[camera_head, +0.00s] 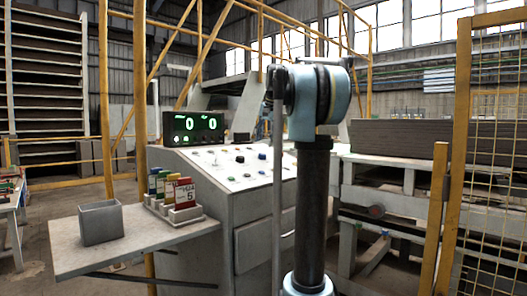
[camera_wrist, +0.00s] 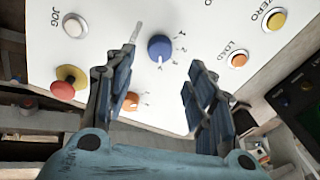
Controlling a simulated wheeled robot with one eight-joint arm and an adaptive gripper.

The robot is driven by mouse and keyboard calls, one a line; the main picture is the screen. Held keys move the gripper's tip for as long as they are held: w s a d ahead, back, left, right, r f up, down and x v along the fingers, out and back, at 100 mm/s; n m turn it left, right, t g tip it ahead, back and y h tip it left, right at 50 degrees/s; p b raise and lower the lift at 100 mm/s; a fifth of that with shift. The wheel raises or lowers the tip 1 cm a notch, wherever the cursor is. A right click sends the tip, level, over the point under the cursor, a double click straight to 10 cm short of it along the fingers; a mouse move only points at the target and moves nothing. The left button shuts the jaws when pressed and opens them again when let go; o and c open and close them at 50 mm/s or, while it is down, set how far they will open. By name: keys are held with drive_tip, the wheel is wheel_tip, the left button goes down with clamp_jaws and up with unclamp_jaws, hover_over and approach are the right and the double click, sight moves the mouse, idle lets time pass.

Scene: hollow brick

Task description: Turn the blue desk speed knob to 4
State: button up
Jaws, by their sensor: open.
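The blue knob (camera_wrist: 160,47) sits on the white sloping panel (camera_wrist: 235,22), upper middle of the wrist view. A pale mark shows on its lower edge in the picture. Small scale numbers stand along its right side, too small to read surely. My gripper (camera_wrist: 160,72) is open, its two dark fingers apart, one to the left and one to the right below the knob. Nothing is between the fingers, and they appear clear of the knob. In the head view my arm hides part of the desk (camera_head: 212,170), and my gripper is not visible there.
Near the knob are a red mushroom button (camera_wrist: 68,80), a JOG button (camera_wrist: 74,25), a LOAD button (camera_wrist: 238,59), a ZERO button (camera_wrist: 275,19) and an orange button (camera_wrist: 131,101). A display (camera_head: 192,127) shows two zeros. A side shelf (camera_head: 140,245) holds a grey box (camera_head: 100,222).

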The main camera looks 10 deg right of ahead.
drive_tip(key=shift+v, duration=2.4)
